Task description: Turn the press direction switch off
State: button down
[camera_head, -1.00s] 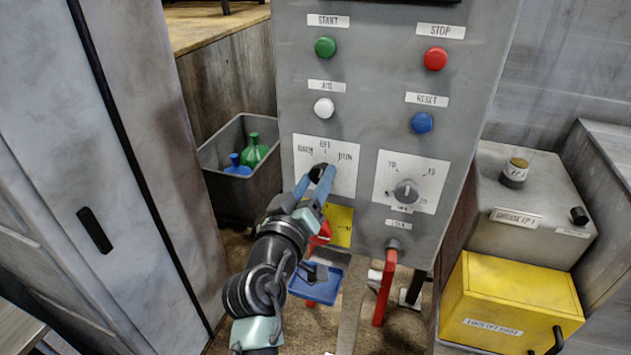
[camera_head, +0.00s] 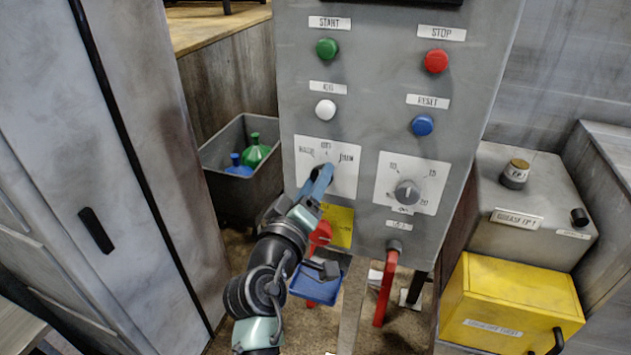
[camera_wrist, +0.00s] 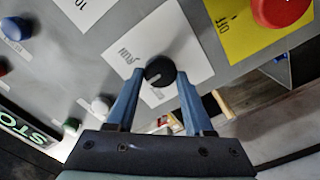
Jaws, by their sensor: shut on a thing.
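The press direction switch is a round black knob (camera_wrist: 160,71) on a white plate (camera_head: 345,185), left of the dial plate on the grey control panel. The plate has OFF at its top middle and RUN at its upper right. My gripper (camera_head: 322,176) is at this knob and hides most of it in the head view. In the wrist view, my gripper (camera_wrist: 160,76) has its two blue fingers on opposite sides of the knob, shut on it. A pale pointer mark shows on the knob, but I cannot tell which label it points to.
A numbered dial (camera_head: 407,192) is right of the switch. Green (camera_head: 327,48), red (camera_head: 436,61), white (camera_head: 325,110) and blue (camera_head: 422,125) buttons sit above. A yellow plate (camera_head: 338,226) and a red lever (camera_head: 385,290) are below. A grey bin (camera_head: 222,155) stands left.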

jog(key=shift+c, duration=1.5)
grip_release()
jog(key=shift+s, duration=0.1)
jog(key=b+v, duration=0.4)
jog(key=v, duration=0.8)
jog(key=shift+s, duration=0.4)
jog(key=shift+a, duration=0.15)
notch_tip(320, 180, up, 16)
jog(key=d+m+t+y, duration=0.2)
jog(key=d+m+t, duration=0.1)
jog(key=m+t, duration=0.1)
jog(key=s+d+r+m+t+y, duration=0.1)
jog(key=s+r+t, duration=0.2)
jog(key=r, duration=0.6)
jog(key=s+r+m+t+y, duration=0.1)
jog(key=s+r+t+y, duration=0.1)
jog(key=s+r, duration=0.5)
notch_tip(320, 180, up, 3)
jog(key=shift+s+d+f+t+y, duration=0.1)
jog(key=shift+s+d+t+y, duration=0.25)
jog(key=shift+t, duration=0.25)
